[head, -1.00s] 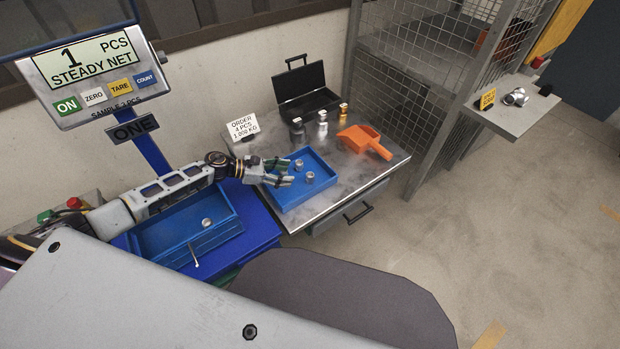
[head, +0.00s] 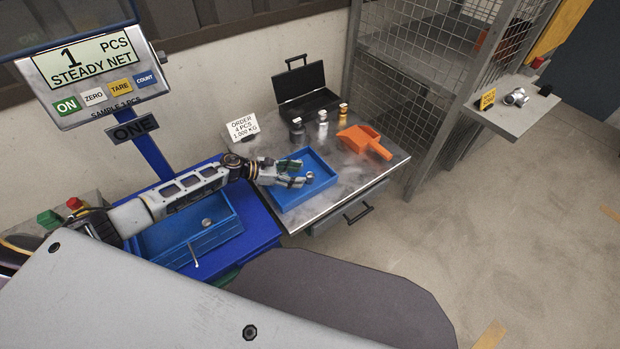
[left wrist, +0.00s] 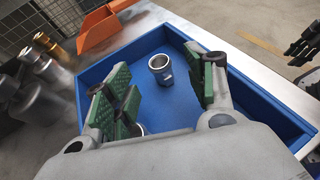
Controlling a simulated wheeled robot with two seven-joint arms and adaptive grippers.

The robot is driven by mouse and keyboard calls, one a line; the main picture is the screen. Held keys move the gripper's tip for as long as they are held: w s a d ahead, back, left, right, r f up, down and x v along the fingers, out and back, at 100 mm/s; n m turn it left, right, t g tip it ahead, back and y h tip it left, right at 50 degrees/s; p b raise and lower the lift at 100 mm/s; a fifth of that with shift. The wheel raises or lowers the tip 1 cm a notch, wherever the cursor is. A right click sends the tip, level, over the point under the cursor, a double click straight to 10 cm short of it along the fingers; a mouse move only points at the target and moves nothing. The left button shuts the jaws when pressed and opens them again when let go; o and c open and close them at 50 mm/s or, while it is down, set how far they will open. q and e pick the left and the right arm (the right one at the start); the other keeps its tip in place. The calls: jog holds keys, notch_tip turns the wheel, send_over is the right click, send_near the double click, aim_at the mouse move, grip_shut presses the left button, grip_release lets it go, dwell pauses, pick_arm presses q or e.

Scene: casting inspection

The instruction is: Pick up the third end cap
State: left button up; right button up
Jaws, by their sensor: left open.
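My left gripper (head: 301,173) is open and empty over the blue tray (head: 287,204) on the steel table. One metal end cap (head: 309,176) stands upright in the tray, just at the fingertips. In the left wrist view this cap (left wrist: 166,75) shows its open top, ahead of and between the two spread fingers, apart from both. A second end cap (left wrist: 140,129) is mostly hidden under the gripper body. Another end cap (head: 207,222) lies in the blue scale tray (head: 222,240) at left. Dark ribbed fingers at the right edge of the wrist view look like my right gripper (left wrist: 305,62).
An orange scoop (head: 364,142), several metal weights (head: 322,126) and an open black case (head: 307,95) stand behind the tray. An order card (head: 242,126) is at the back left. The scale display (head: 93,60) reads 1 PCS. Loose castings (head: 516,97) sit on a side shelf.

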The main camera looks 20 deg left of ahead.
aim_at(310, 174)
pick_arm(q)
jog(key=shift+x, duration=1.85)
pick_arm(e)
jog(key=shift+w+r, duration=0.1)
pick_arm(q)
jog(key=c, duration=1.2)
jog(key=shift+w+r, duration=0.1)
jog(key=shift+r, duration=0.05)
jog(key=shift+r, duration=0.55)
jog(key=shift+r+p, duration=0.8)
jog(key=shift+r, duration=3.55)
pick_arm(e)
jog(key=shift+s+d+f, duration=0.55)
jog(key=shift+s+f, duration=0.15)
jog(key=shift+f, duration=0.1)
jog(key=shift+s+d+f, duration=0.55)
jog(key=shift+s+f, duration=0.15)
jog(key=shift+f, duration=0.1)
